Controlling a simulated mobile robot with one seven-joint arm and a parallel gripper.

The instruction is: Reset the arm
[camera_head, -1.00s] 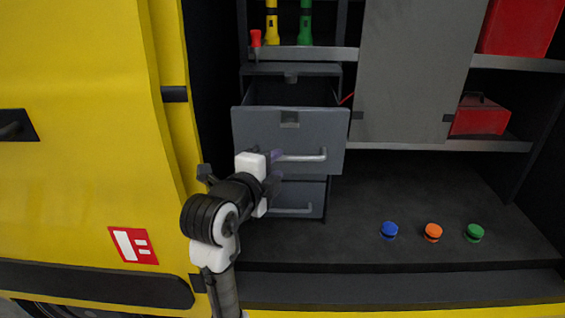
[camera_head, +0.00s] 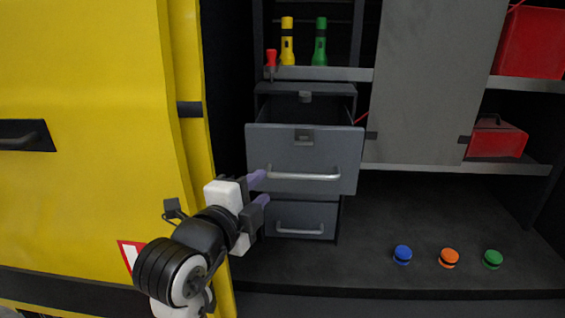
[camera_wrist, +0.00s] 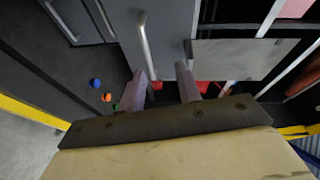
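My gripper (camera_head: 264,186) is at the front left of the grey upper drawer (camera_head: 285,152). Its two purple fingers stand apart with nothing between them; they also show in the wrist view (camera_wrist: 161,72). The upper drawer is pulled open, and its bar handle (camera_head: 305,176) is just right of the fingertips in the head view. In the wrist view the handle (camera_wrist: 146,45) lies beyond the fingers, not between them. The head view does not settle whether a fingertip touches the drawer front.
A shut lower drawer (camera_head: 300,220) sits below. A yellow panel (camera_head: 85,120) stands close on the left. Yellow (camera_head: 287,42) and green (camera_head: 320,42) flashlights stand on the shelf above.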

